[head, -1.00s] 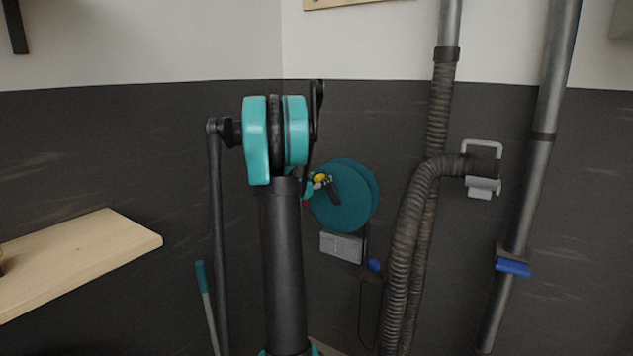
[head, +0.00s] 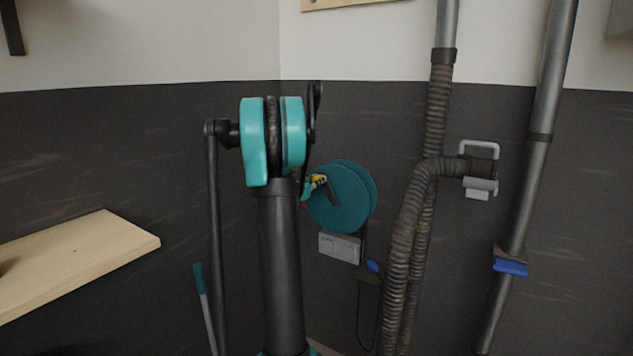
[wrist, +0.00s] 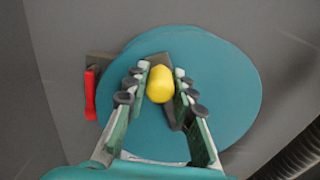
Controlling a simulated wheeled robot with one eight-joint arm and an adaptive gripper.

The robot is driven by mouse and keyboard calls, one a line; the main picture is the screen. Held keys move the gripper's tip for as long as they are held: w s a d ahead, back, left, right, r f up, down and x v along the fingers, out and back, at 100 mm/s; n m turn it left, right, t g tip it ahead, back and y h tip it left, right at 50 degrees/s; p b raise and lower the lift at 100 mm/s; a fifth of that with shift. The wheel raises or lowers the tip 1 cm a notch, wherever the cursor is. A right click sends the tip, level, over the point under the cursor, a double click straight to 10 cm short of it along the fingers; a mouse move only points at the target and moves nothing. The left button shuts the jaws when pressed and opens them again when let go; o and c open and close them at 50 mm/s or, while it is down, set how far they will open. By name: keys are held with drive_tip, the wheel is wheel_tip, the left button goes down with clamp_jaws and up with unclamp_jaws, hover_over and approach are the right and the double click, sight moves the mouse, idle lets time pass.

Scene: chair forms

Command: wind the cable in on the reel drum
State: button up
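The teal reel drum (head: 346,208) is mounted at the dark wall, right of my arm in the head view. It fills much of the wrist view (wrist: 235,95). A dark crank bar (head: 334,194) lies across its face, with a yellow knob (wrist: 160,84) at the bar's upper end. My gripper (wrist: 160,82) has its fingers on both sides of the knob, apparently closed against it. In the head view my gripper (head: 313,182) is small and partly behind my arm. The dark cable (head: 359,318) hangs below the drum in a loop, near a blue piece (head: 373,267).
A red lever (wrist: 90,95) sits left of the drum. A grey box (head: 340,247) is below it. A ribbed hose (head: 401,250) and a metal pipe (head: 528,190) stand to the right. A wooden shelf (head: 90,255) juts out at the left.

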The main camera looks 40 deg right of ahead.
drive_tip(key=shift+o, duration=0.2)
drive_tip(key=w+f, duration=0.1)
drive_tip(key=w+a+f, duration=0.1)
drive_tip(key=w+f, duration=0.1)
drive_tip(key=shift+a+f, duration=0.1)
drive_tip(key=shift+a, duration=0.1)
drive_tip(key=shift+w, duration=0.1)
drive_tip(key=f, duration=0.1)
drive_tip(key=w+f, duration=0.1)
drive_tip(key=f, duration=0.2)
drive_tip(key=shift+w+a+f, duration=0.15)
drive_tip(key=shift+w+a, duration=0.15)
drive_tip(key=shift+a, duration=0.05)
drive_tip(key=shift+f, duration=0.1)
drive_tip(key=shift+w+a+f, duration=0.1)
drive_tip(key=shift+w+f, duration=0.1)
drive_tip(key=shift+f, duration=0.55)
drive_tip(key=shift+w+a+f, duration=0.1)
drive_tip(key=shift+w+f, duration=0.1)
drive_tip(key=shift+f, duration=0.5)
drive_tip(key=shift+w+f, duration=0.2)
drive_tip(key=shift+f, duration=0.55)
